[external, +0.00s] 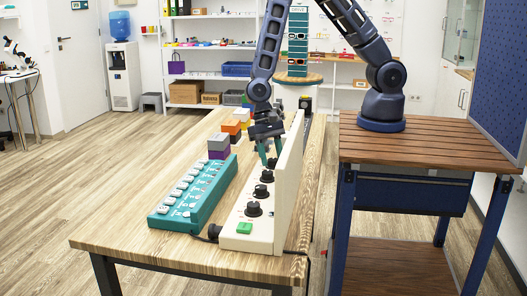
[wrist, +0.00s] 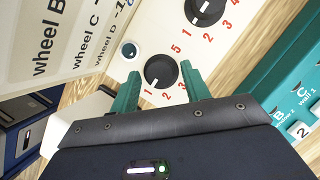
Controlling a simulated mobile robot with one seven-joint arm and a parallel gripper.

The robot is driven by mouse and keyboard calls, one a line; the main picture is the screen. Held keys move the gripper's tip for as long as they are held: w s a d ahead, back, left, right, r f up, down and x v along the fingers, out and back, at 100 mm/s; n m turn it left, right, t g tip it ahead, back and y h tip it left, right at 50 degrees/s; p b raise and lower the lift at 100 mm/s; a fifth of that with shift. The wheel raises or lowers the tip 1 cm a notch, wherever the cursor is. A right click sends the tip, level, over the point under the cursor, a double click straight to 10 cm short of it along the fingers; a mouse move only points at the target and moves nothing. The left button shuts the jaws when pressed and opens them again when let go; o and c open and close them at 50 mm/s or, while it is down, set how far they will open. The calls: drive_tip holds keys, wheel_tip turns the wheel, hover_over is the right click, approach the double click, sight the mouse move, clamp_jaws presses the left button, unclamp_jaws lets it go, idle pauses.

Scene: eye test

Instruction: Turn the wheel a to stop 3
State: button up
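A cream console (external: 249,240) on the table carries a row of black dial knobs, with an upright panel along its right side. My gripper (external: 270,161) is over the far end of this row, pointing down. In the wrist view, its teal fingers (wrist: 160,74) stand apart on either side of a black knob (wrist: 160,71), with narrow gaps; contact is not clear. The panel labels (wrist: 75,35) read wheel B, wheel C and wheel D; no wheel A label shows.
A neighbouring knob (wrist: 207,8) is close by. A teal box with white keys (external: 197,189) lies left of the console. A green button (external: 244,228) is at the console's near end. Coloured blocks (external: 219,146) stand farther back. The table's near left is clear.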

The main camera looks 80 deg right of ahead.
drive_tip(key=c, duration=0.8)
drive_tip(key=shift+o, duration=0.2)
drive_tip(key=shift+n, duration=0.4)
drive_tip(key=n, duration=0.2)
drive_tip(key=n+h, duration=0.1)
drive_tip(key=shift+w+a+n+g+h, duration=0.1)
drive_tip(key=shift+a+n+g+h, duration=0.1)
drive_tip(key=shift+n+g+h, duration=0.15)
drive_tip(key=n, duration=0.2)
drive_tip(key=n+h, duration=0.1)
drive_tip(key=n, duration=0.1)
drive_tip(key=shift+a+n+g+h, duration=0.15)
drive_tip(key=shift+n+g+h, duration=0.1)
drive_tip(key=shift+n, duration=0.1)
drive_tip(key=n+h, duration=0.1)
drive_tip(key=n, duration=0.3)
drive_tip(key=shift+a+h, duration=0.15)
drive_tip(key=shift+h, duration=0.25)
drive_tip(key=n+t+h, duration=0.1)
drive_tip(key=n, duration=0.3)
drive_tip(key=shift+a+n, duration=0.1)
drive_tip(key=shift+n, duration=0.5)
